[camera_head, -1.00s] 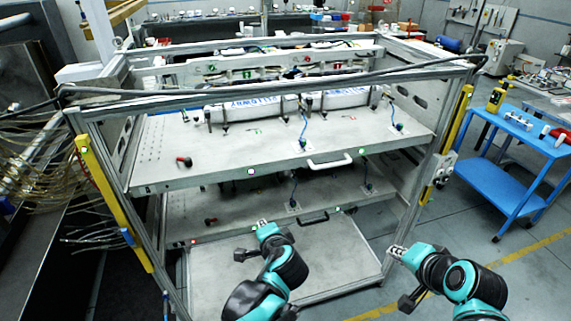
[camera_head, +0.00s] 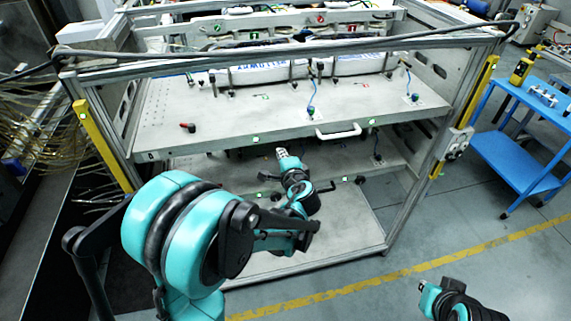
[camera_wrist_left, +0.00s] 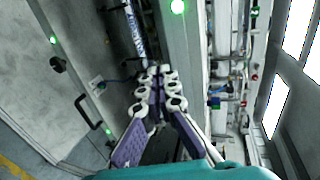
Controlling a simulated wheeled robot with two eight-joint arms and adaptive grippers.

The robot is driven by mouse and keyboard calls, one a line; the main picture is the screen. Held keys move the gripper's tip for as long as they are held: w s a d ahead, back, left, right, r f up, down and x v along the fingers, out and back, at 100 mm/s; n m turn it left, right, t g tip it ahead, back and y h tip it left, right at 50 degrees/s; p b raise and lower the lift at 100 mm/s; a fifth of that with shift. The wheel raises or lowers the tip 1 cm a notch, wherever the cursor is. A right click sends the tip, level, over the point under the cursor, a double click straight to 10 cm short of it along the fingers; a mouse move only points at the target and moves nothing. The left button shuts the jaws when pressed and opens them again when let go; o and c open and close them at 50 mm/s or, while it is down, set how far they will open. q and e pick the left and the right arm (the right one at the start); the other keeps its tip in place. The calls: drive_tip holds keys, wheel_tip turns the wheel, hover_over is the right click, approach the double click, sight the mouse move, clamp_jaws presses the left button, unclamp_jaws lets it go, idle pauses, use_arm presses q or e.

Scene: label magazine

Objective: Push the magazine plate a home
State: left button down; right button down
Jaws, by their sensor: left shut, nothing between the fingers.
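The upper magazine plate (camera_head: 225,122) is a grey sheet with a white front handle (camera_head: 338,132) and green lights on its front edge. A lower plate (camera_head: 205,172) lies beneath it, partly hidden by my left arm. No letter marking either plate as "a" is readable. My left gripper (camera_head: 283,154) is shut and empty, just below the upper plate's front edge in the head view. In the left wrist view its closed fingertips (camera_wrist_left: 158,72) lie beside a lit grey edge (camera_wrist_left: 178,25); contact cannot be told. My right gripper (camera_head: 427,286) is low at the right, away from the plates.
A metal frame with yellow posts (camera_head: 102,146) surrounds the plates. A blue cart (camera_head: 515,155) stands at right. The floor between frame and cart is clear.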

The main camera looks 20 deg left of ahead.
sight(275, 138)
use_arm(q)
drive_tip(key=shift+w+a, duration=0.65)
drive_tip(key=shift+w, duration=0.25)
drive_tip(key=shift+w+a, duration=0.65)
drive_tip(key=shift+w, duration=0.25)
drive_tip(key=w+a, duration=0.1)
drive_tip(key=w+a+b, duration=0.1)
drive_tip(key=w, duration=0.1)
drive_tip(key=shift+w+a+r, duration=0.15)
drive_tip(key=shift+w+a, duration=0.1)
drive_tip(key=shift+a, duration=0.15)
drive_tip(key=w+a, duration=0.1)
drive_tip(key=w, duration=0.1)
drive_tip(key=w+a, duration=0.2)
drive_tip(key=shift+w+b, duration=0.25)
drive_tip(key=shift+b, duration=0.05)
